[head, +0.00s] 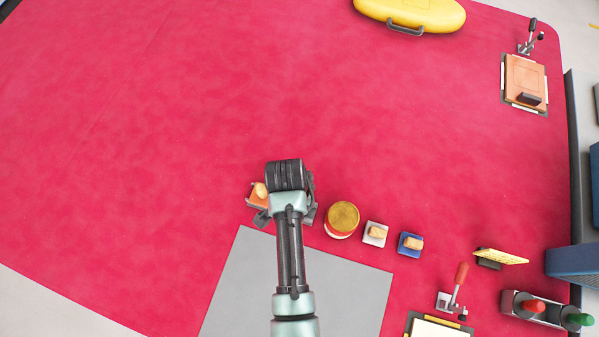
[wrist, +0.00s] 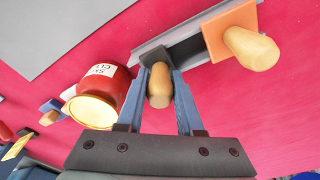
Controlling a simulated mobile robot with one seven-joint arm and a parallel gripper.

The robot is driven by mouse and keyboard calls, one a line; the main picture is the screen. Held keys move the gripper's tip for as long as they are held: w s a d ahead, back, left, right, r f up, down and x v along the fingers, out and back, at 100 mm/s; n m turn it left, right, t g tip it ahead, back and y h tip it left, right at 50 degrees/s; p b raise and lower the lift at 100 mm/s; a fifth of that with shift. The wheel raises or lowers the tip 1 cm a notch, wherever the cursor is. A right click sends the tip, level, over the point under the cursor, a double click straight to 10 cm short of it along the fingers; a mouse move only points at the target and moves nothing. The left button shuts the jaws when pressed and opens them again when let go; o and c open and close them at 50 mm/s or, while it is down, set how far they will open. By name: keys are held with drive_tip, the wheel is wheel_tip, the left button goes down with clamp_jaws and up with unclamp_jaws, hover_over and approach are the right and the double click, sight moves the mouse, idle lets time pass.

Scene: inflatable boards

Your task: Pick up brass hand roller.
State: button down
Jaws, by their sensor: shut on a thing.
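My gripper (wrist: 158,76) is shut on a tool with a rounded tan handle (wrist: 158,90) in the wrist view. A dark grey block (wrist: 153,55) shows at the far end of this handle. No brass surface shows on it, so I cannot confirm that it is the brass hand roller. In the head view my wrist (head: 286,175) covers the held tool and my fingers. A dark grey tray-like piece (wrist: 190,50) lies just behind the tool; whether they touch is unclear.
An orange block with a tan handle (wrist: 252,47) is close on the right in the wrist view. A red tin with a gold lid (head: 341,219) stands close by. Grey (head: 375,234) and blue (head: 411,244) handled blocks follow. The red sheet (head: 200,90) is clear beyond.

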wheel_tip(320, 180, up, 10)
drive_tip(key=shift+r+b, duration=0.1)
drive_tip(key=shift+b, duration=0.25)
drive_tip(key=c, duration=1.1)
unclamp_jaws()
clamp_jaws()
